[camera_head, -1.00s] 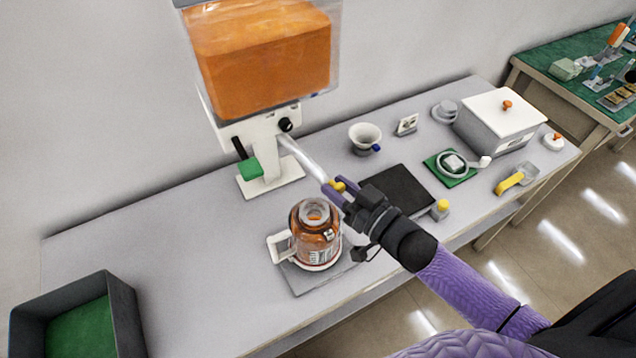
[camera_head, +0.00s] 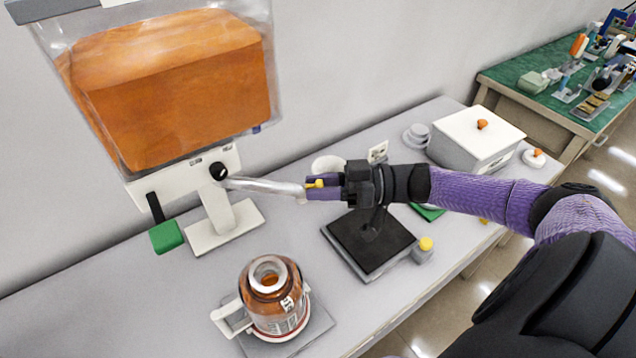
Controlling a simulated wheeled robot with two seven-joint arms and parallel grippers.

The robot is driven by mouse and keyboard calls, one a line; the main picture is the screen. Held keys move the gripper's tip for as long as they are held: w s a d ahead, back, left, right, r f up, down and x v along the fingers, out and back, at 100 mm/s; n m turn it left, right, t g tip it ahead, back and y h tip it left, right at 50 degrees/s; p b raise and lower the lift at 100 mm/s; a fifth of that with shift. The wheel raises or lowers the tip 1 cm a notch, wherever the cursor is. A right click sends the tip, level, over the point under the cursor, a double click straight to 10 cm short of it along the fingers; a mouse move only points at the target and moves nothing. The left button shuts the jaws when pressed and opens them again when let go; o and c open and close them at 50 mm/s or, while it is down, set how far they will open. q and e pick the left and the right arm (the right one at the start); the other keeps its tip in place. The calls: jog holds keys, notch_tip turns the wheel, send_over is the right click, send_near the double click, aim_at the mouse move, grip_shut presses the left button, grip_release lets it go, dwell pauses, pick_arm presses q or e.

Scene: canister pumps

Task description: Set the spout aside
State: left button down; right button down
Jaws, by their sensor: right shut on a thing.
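The spout (camera_head: 268,186) is a pale tube reaching right from the white dispenser stand (camera_head: 226,220), with a small yellow tab near its outer end. My right gripper (camera_head: 318,187) is shut on the spout's outer end, above the table. An orange block sits in the clear hopper (camera_head: 165,90) on top of the stand. The brown jar (camera_head: 275,290) with a white handle stands on a grey plate in front, clear of the spout. My left gripper is not in view.
A black pad (camera_head: 370,240) lies below my right forearm, with a yellow-topped knob (camera_head: 425,245) beside it. A white cup (camera_head: 330,165) is partly hidden behind my gripper. A white box (camera_head: 475,138) stands at the back right.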

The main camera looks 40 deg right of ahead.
jog(key=shift+w+d+n, duration=0.15)
jog(key=shift+w+n, duration=0.1)
jog(key=shift+n, duration=0.05)
jog(key=shift+c, duration=1.8)
grip_release()
jog(key=shift+w, duration=0.1)
jog(key=v, duration=1)
jog(key=shift+b, duration=0.3)
jog(key=shift+d, duration=0.15)
